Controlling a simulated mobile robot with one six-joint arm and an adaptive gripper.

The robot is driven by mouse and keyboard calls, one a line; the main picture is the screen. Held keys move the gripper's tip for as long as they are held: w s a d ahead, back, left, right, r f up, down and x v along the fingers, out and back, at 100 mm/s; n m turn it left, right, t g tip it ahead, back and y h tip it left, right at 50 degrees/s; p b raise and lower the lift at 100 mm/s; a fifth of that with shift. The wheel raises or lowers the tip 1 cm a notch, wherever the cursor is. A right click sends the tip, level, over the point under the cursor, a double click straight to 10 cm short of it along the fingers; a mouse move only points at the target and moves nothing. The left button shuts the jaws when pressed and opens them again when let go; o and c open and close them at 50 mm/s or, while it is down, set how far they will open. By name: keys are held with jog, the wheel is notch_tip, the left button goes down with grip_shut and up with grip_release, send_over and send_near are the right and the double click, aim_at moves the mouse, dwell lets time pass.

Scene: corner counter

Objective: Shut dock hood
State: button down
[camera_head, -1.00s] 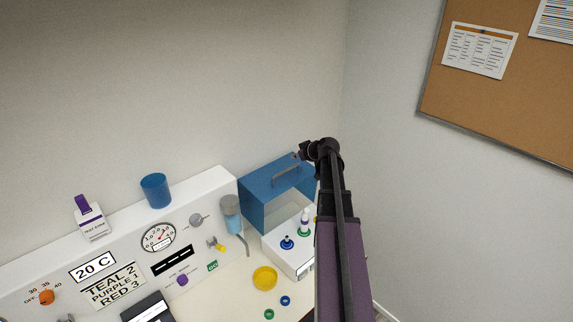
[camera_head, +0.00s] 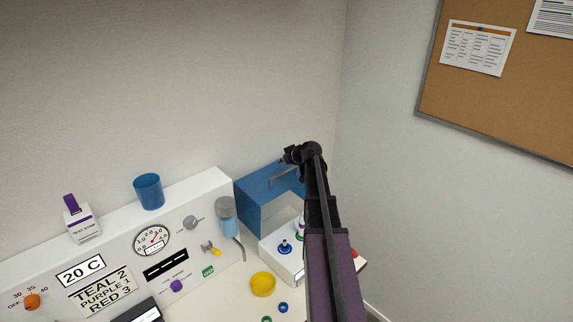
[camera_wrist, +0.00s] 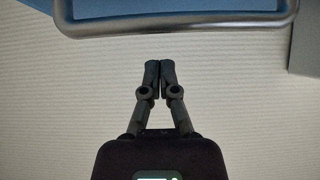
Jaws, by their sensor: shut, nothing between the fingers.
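The blue dock hood (camera_head: 262,206) stands raised above the white dock base (camera_head: 279,258) at the right end of the counter. Its grey bar handle (camera_head: 284,177) is partly hidden by my arm in the head view. In the wrist view the handle (camera_wrist: 180,30) runs across the top, with the blue hood (camera_wrist: 150,5) behind it. My gripper (camera_wrist: 153,64) is shut and empty, its fingertips a little below the handle in that picture and apart from it. In the head view my gripper (camera_head: 284,160) is near the hood's top.
A yellow dish (camera_head: 263,284) and small rings (camera_head: 283,307) lie in front of the base. A blue cup (camera_head: 149,191) sits on the white panel. The wall is close on the right.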

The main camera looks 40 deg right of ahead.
jog(key=b+x, duration=0.1)
jog(key=x, duration=0.1)
jog(key=shift+w+f, duration=0.25)
jog(key=s, duration=0.3)
jog(key=shift+s+d+f+b, duration=0.15)
jog(key=shift+f+b, duration=0.1)
jog(key=shift+b, duration=0.05)
jog(key=shift+s+d+f, duration=0.1)
jog(key=shift+s, duration=0.3)
jog(key=shift+s+d, duration=0.1)
jog(key=shift+s, duration=0.05)
